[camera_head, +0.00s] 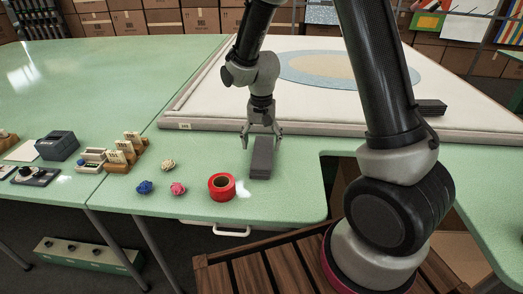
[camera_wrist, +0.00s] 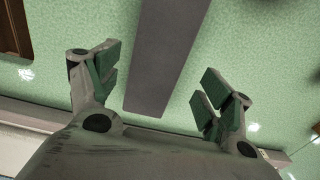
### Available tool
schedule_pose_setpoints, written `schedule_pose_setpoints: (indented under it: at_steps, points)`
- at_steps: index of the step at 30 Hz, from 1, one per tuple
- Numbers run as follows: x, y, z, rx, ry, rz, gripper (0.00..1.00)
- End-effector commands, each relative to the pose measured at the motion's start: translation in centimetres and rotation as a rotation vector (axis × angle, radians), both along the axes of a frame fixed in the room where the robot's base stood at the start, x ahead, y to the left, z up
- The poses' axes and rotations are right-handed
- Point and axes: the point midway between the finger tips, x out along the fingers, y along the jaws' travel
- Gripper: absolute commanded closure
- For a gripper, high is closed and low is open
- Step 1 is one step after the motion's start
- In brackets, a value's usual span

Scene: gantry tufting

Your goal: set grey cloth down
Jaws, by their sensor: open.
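The grey cloth (camera_head: 262,160) is a dark grey oblong lying on the green table (camera_head: 205,160), in front of the pale frame's edge. It also shows in the wrist view (camera_wrist: 165,55) as a long grey strip running up between the fingers. My gripper (camera_head: 262,137) is at the far end of the cloth in the head view. In the wrist view its fingers (camera_wrist: 158,82) are spread wide, one to each side of the strip, with green table showing between each finger and the cloth. The gripper holds nothing.
A red tape roll (camera_head: 222,186) stands left of the cloth. Blue (camera_head: 145,187), pink (camera_head: 178,189) and cream (camera_head: 168,165) yarn bits lie further left. The pale tufting frame (camera_head: 330,128) lies behind. Another dark block (camera_head: 431,107) sits on its right side. The table has a cut-out to the right.

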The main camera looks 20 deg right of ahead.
Motion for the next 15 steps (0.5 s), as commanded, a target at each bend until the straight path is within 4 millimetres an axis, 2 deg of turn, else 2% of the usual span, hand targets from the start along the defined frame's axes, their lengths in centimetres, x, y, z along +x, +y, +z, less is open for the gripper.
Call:
schedule_pose_setpoints:
  at_steps: [1,6,10,15]
  points:
    - [0.2,0.1,1.3,0.002,-0.006,0.0,0.2]
    - [0.1,0.0,5.0,0.002,-0.005,0.0,0.2]
    - [0.1,0.0,7.0,0.001,-0.004,0.0,0.2]
    - [0.0,0.0,8.1,0.0,-0.001,0.0,0.2]
